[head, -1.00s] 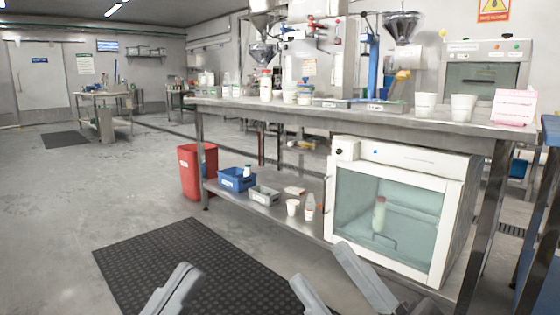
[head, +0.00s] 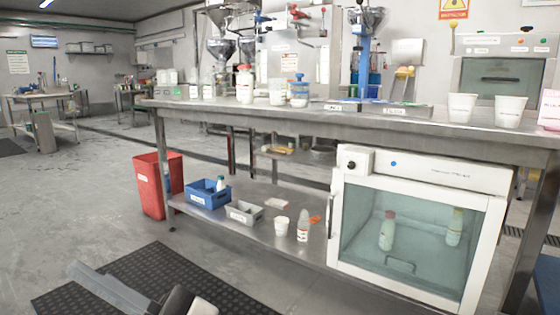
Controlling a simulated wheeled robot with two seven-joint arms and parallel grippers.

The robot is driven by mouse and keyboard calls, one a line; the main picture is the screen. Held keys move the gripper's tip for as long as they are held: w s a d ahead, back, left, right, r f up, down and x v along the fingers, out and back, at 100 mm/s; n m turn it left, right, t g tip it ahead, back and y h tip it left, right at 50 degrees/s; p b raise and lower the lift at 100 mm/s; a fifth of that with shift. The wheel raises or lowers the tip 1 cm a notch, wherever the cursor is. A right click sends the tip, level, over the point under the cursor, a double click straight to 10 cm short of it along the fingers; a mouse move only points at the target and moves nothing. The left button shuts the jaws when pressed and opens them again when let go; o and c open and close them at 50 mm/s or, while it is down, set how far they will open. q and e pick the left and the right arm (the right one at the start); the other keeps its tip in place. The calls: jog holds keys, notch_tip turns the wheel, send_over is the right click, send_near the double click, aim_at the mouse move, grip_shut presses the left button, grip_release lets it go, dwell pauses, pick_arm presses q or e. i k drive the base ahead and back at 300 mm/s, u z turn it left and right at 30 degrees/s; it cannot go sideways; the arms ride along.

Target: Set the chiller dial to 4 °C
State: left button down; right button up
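The chiller (head: 480,172) is a white cabinet with a closed glass door (head: 415,235), standing on the lower shelf at the right. Its dial (head: 351,165) is a small dark knob on a white plate at the upper left of its front. The dial's marks are too small to read. Bottles show behind the glass. Part of a gripper, seemingly my left one (head: 110,289), shows at the bottom left, well apart from the chiller. Only a grey finger and some dark parts show, so its opening cannot be judged. My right gripper is not in view.
The steel bench (head: 290,117) carries cups, jars and machines above the chiller. On its lower shelf stand a blue bin (head: 207,195), a grey bin (head: 243,213), a cup (head: 281,226) and a bottle (head: 303,226). A red bin (head: 150,190) stands left. A black mat (head: 70,298) lies in front.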

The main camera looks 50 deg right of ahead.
aim_at(351, 166)
jog(key=z, duration=0.2)
jog(key=i, duration=0.95)
jog(key=z, duration=1)
jog(key=i, duration=0.45)
jog(key=z, duration=0.5)
